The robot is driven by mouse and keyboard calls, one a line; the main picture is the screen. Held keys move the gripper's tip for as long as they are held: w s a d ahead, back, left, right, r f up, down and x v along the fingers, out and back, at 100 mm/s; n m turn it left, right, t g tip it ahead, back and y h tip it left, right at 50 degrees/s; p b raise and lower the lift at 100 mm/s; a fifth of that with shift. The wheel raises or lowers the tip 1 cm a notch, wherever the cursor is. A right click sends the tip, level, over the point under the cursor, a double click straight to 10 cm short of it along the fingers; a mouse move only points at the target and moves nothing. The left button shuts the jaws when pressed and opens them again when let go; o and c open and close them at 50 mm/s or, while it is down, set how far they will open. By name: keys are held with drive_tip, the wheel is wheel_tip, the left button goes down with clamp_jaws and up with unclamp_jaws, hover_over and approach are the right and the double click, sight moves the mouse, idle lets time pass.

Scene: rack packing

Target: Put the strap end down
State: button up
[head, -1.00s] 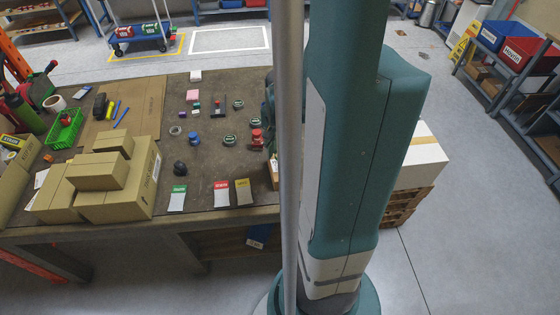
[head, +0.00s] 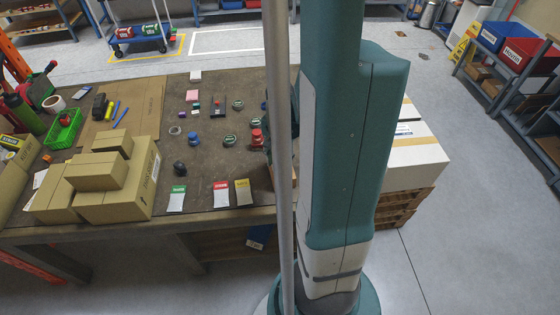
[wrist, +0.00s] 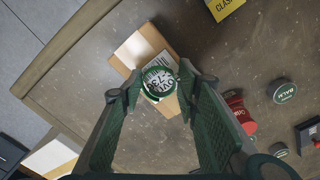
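My gripper (wrist: 159,90) shows in the wrist view, with its two dark green fingers closed against the sides of a round tin (wrist: 159,80) with a green rim and a white printed top. The tin is above or against a small cardboard box (wrist: 130,52) with a white label; I cannot tell whether they touch. I cannot make out a strap or a strap end in either view.
Around it on the workbench (head: 215,165) are a red object (wrist: 240,114), a balm tin (wrist: 281,91) and a yellow card (wrist: 224,7). Stacked cartons (head: 120,195) stand at the bench's left. A white carton (head: 415,155) on a pallet stands at right.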

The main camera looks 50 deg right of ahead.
drive_tip(key=shift+f, duration=0.4)
drive_tip(key=o, duration=0.7)
drive_tip(key=shift+c, duration=0.2)
drive_tip(key=shift+r, duration=0.2)
wheel_tip(320, 180, up, 12)
drive_tip(key=p, duration=0.2)
idle(0.5)
idle(0.6)
drive_tip(key=shift+a+r, duration=0.1)
